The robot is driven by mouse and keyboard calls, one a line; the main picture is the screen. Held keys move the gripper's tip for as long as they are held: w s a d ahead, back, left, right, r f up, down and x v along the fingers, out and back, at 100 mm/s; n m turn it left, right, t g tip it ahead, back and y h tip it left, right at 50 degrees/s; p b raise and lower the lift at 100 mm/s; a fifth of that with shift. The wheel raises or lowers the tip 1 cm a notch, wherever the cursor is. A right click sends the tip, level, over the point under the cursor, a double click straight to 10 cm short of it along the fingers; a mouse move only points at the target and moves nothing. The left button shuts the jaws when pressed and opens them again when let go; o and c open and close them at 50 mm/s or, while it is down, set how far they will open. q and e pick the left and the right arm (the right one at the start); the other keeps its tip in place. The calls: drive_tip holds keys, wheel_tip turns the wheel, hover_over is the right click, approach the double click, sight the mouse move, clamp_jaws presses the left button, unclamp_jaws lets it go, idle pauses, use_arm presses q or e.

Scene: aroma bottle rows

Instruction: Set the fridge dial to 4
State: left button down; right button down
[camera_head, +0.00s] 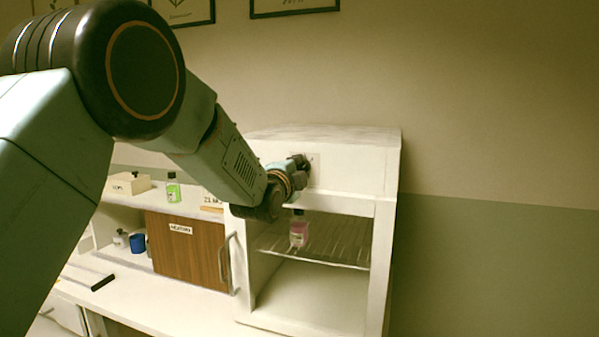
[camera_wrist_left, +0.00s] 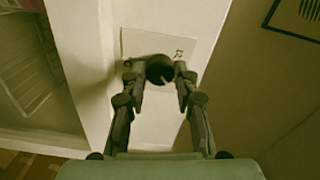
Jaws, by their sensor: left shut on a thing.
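The white fridge (camera_head: 350,160) stands on the counter with its front open. Its dial (camera_wrist_left: 160,70) is a dark round knob on a pale plate (camera_wrist_left: 198,48) on the upper front panel. My left gripper (camera_wrist_left: 154,76) is shut on the dial, one finger on each side of it. In the head view my left gripper (camera_head: 303,168) reaches the panel and mostly hides the dial. A small mark shows on the plate beside the dial, but I cannot read which number the dial points to. My right gripper is not in view.
A pink bottle (camera_head: 299,232) stands on the fridge's wire shelf (camera_head: 340,250). To the left are a green bottle (camera_head: 173,188), a box (camera_head: 130,184), a brown cabinet door (camera_head: 185,250) and a blue cup (camera_head: 138,243). The wall right of the fridge is clear.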

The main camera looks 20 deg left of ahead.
use_arm(q)
drive_tip(key=c, duration=1)
unclamp_jaws()
drive_tip(key=s, duration=1.2)
drive_tip(key=shift+a, duration=0.2)
